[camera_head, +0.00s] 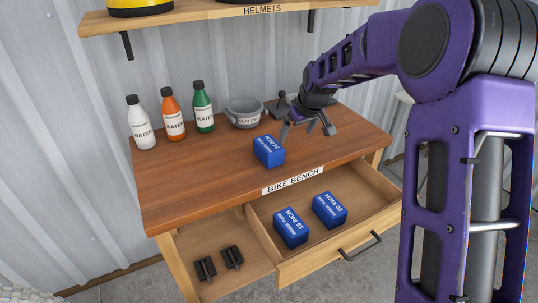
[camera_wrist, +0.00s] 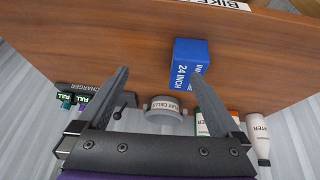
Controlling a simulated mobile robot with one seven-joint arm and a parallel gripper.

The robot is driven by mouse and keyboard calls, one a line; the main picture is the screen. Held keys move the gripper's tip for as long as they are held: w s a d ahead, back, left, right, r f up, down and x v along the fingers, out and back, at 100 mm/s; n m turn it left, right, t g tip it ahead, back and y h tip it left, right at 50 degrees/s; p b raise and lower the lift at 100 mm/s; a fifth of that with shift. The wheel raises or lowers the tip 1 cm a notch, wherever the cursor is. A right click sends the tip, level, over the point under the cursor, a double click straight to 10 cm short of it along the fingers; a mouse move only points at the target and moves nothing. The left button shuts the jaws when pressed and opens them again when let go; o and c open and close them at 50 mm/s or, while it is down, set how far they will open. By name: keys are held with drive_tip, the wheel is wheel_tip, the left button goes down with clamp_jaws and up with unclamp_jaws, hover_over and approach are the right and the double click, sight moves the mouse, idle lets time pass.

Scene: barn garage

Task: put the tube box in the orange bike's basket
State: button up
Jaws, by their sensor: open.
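A blue tube box (camera_head: 268,151) stands on the bench top near its front edge; in the wrist view this box (camera_wrist: 189,64) reads "24 INCH". Two more blue tube boxes, marked 16 inch (camera_head: 290,228) and 20 inch (camera_head: 329,210), lie in the open drawer. My gripper (camera_head: 307,130) is open and empty above the bench, just right of the 24 inch box. In the wrist view my gripper's fingers (camera_wrist: 159,75) are spread, and the right fingertip overlaps the box's lower edge; I cannot tell whether they touch. No orange bike or its basket is recognisable.
White, orange and green water bottles (camera_head: 174,117) and a grey bowl (camera_head: 245,113) stand at the bench's back. A charger (camera_wrist: 85,92) is beside the bowl. The drawer (camera_head: 330,248) juts out; black pedals (camera_head: 218,262) lie left of it. A helmet shelf (camera_head: 190,14) hangs above.

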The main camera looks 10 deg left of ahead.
drive_tip(key=g, duration=0.1)
approach(270, 145)
drive_tip(key=shift+n, duration=0.3)
drive_tip(key=b+x, duration=0.1)
drive_tip(key=x, duration=0.6)
drive_tip(key=shift+a+f, duration=0.1)
drive_tip(key=shift+f, duration=0.15)
drive_tip(key=shift+y, duration=0.3)
drive_tip(key=shift+b+x, duration=0.4)
drive_tip(key=shift+x, duration=2.15)
drive_tip(key=shift+w, duration=0.1)
drive_tip(key=shift+r, duration=0.1)
drive_tip(key=c, duration=1.6)
